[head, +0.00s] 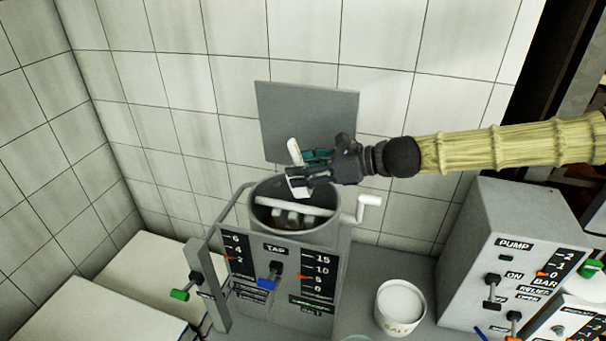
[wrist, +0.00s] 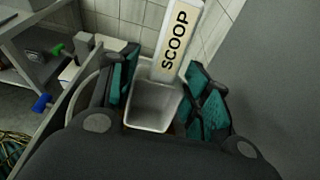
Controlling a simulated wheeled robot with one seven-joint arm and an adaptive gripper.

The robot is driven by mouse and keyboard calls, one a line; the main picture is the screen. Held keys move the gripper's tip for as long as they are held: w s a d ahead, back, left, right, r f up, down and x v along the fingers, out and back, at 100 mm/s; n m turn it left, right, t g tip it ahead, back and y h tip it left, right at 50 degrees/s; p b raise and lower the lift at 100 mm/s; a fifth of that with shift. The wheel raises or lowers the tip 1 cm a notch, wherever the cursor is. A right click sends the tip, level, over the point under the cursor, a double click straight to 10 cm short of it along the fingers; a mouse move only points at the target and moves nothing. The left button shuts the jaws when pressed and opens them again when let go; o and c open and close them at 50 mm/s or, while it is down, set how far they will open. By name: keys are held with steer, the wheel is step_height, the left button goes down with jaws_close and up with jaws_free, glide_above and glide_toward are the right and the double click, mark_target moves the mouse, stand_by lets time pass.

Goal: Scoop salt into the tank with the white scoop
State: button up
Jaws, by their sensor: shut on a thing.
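The white scoop (head: 298,185) is held in my gripper (head: 308,168) above the open top of the grey tank (head: 256,212). In the wrist view the scoop's handle (wrist: 177,40), lettered SCOOP, points up and away, and its bowl (wrist: 153,105) sits between the teal finger pads. The bowl's inside looks grey, with no clear heap of salt in it. A white tub lettered SALT (head: 397,327) stands at the tank's lower right, with white salt (head: 401,298) at its top. White bars show inside the tank; the tank's bottom is hidden.
A grey upright panel (head: 305,115) stands behind the tank. A white crank handle (head: 369,200) sticks out at its right, and a TAP gauge panel (head: 275,250) is in front. A grey PUMP box (head: 510,265) stands at the right. White-topped surfaces (head: 140,285) lie at the left.

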steer(key=shift+r+p, duration=0.2)
steer(key=shift+p, duration=0.85)
steer(key=shift+a+h+p, duration=0.2)
steer(key=shift+h+p, duration=0.1)
steer(key=shift+p, duration=0.25)
steer(key=shift+p, duration=0.9)
steer(key=h+p, duration=0.1)
steer(key=p, duration=0.3)
steer(key=a+g+h+p, duration=0.1)
steer(key=h+p, duration=0.1)
steer(key=p, duration=0.2)
steer(key=shift+w+r+p, duration=0.15)
steer(key=shift+w+p, duration=0.05)
steer(key=shift+p, duration=0.15)
steer(key=shift+f, duration=0.2)
steer(key=shift+a+h, duration=0.2)
steer(key=shift+h, duration=0.2)
steer(key=shift+w+a+r+g+h, duration=0.2)
steer(key=shift+g+h, duration=0.3)
steer(key=shift+h, duration=0.3)
